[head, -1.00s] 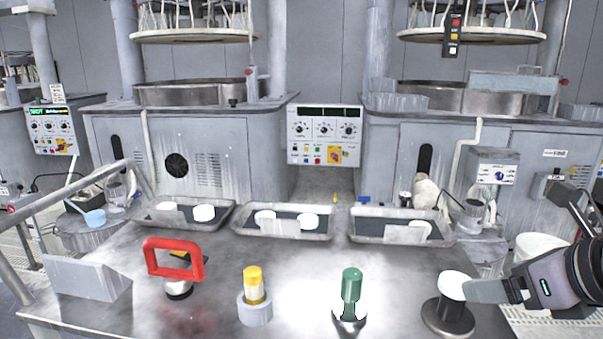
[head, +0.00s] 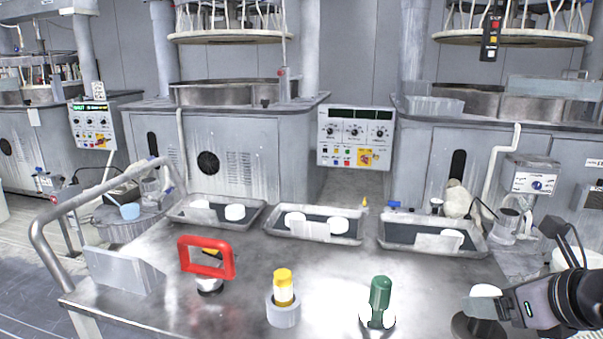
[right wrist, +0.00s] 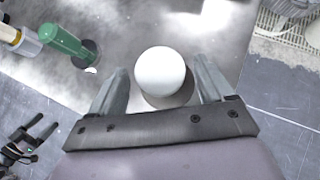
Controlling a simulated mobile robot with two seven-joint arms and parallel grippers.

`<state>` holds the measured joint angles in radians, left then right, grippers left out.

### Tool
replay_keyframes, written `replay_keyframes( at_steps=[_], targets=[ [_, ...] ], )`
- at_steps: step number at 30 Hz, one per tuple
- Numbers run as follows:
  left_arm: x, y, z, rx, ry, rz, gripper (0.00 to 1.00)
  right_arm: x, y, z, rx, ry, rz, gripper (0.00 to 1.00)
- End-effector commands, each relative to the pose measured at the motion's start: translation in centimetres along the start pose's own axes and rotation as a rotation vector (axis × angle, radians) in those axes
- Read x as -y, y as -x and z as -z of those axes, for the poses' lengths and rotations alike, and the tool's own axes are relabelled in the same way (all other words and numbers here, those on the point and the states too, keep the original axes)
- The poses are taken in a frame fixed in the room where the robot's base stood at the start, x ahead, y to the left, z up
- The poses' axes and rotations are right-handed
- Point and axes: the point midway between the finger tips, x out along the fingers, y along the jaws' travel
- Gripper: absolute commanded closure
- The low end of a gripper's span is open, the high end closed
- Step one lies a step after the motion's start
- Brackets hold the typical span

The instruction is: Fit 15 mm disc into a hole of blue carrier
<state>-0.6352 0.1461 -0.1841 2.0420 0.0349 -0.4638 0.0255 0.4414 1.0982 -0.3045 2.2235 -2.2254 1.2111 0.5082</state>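A white round disc-like piece (head: 485,290) sits on a dark round stand (head: 466,325) at the table's right front. The right wrist view shows the white piece (right wrist: 160,71) from above, between the two fingers of my right gripper (right wrist: 160,88). The fingers are apart, with narrow gaps beside the piece. In the head view my right gripper (head: 488,307) partly covers the piece and stand. I cannot make out a blue carrier. My left gripper is outside the head view; a dark pronged part at the lower left of the right wrist view may be it.
A green-handled tool (head: 380,298), a yellow-capped bottle (head: 283,285) in a grey ring and a red-handled tool (head: 207,257) stand along the front. Three trays with white pieces line the back: left (head: 180,216), middle (head: 345,238), right (head: 395,236). Bare table lies between.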

Motion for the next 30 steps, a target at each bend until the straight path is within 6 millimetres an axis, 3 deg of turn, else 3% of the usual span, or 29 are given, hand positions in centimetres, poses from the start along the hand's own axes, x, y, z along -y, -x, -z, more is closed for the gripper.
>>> replay_keyframes(
  at_steps=[1, 4, 7, 8, 30],
  targets=[
    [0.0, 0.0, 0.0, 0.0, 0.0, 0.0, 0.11, 0.0, 0.0, 0.0, 0.0, 0.0, 0.0, 0.37],
    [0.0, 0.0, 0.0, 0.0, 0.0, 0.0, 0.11, 0.0, 0.0, 0.0, 0.0, 0.0, 0.0, 0.68],
    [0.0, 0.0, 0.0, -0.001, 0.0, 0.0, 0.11, 0.0, 0.0, 0.0, 0.001, 0.0, 0.0, 0.68],
    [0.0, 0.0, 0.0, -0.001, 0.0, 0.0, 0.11, 0.0, 0.0, 0.0, 0.001, 0.0, 0.0, 0.73],
    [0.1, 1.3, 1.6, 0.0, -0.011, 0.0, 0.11, 0.0, 2.2, -2.6, 0.002, 0.0, 0.0, 0.73]
  ],
)
